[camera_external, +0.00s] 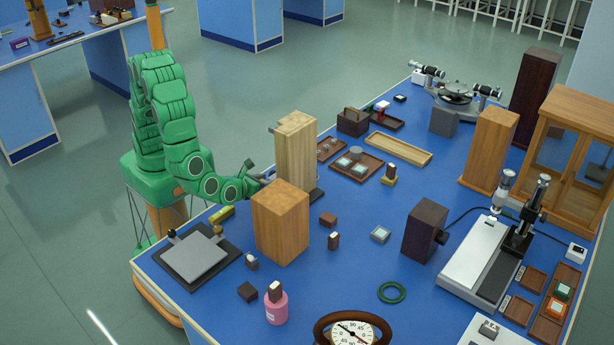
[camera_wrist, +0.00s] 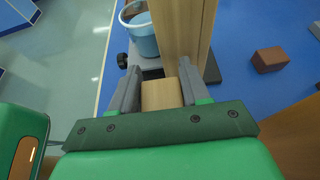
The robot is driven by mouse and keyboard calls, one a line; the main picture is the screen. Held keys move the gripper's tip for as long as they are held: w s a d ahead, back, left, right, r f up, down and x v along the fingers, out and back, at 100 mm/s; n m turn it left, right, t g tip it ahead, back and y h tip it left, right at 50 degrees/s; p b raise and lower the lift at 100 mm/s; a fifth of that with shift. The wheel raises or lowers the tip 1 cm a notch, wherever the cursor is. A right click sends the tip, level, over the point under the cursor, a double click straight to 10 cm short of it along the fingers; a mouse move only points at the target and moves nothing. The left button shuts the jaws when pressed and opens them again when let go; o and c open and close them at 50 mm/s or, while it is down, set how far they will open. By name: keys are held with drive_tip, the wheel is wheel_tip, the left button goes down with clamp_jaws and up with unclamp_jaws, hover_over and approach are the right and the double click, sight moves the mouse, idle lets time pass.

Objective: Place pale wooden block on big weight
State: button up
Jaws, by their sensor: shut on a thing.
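My gripper (camera_wrist: 158,90) is shut on a small pale wooden block (camera_wrist: 160,94), one grey finger on each side of it. In the external view my gripper (camera_external: 262,178) is low, between the orange-brown wooden box and the tall pale wooden column; the held block is hidden there. The tall pale column (camera_external: 296,155) stands just beyond the gripper, and also shows in the wrist view (camera_wrist: 186,35). I cannot tell for sure which thing is the big weight; a small grey cylinder (camera_external: 356,152) stands in a brown tray.
The orange-brown box (camera_external: 281,225) stands close by my gripper. A blue bucket (camera_wrist: 142,38) is beside the column. A small brown block (camera_wrist: 269,59) lies to the right. A pink bottle-like item (camera_external: 276,308) and a round dial (camera_external: 352,333) are nearer the front. Blue bench surface is open mid-table.

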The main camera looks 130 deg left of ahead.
drive_tip(key=shift+w+a+f, duration=0.2)
drive_tip(key=shift+w+f, duration=0.4)
drive_tip(key=shift+f, duration=0.2)
drive_tip(key=shift+w+a+f, duration=0.15)
drive_tip(key=shift+w+f, duration=0.45)
drive_tip(key=shift+f, duration=1.7)
drive_tip(key=shift+f, duration=0.15)
drive_tip(key=o, duration=1)
drive_tip(key=shift+o, duration=0.2)
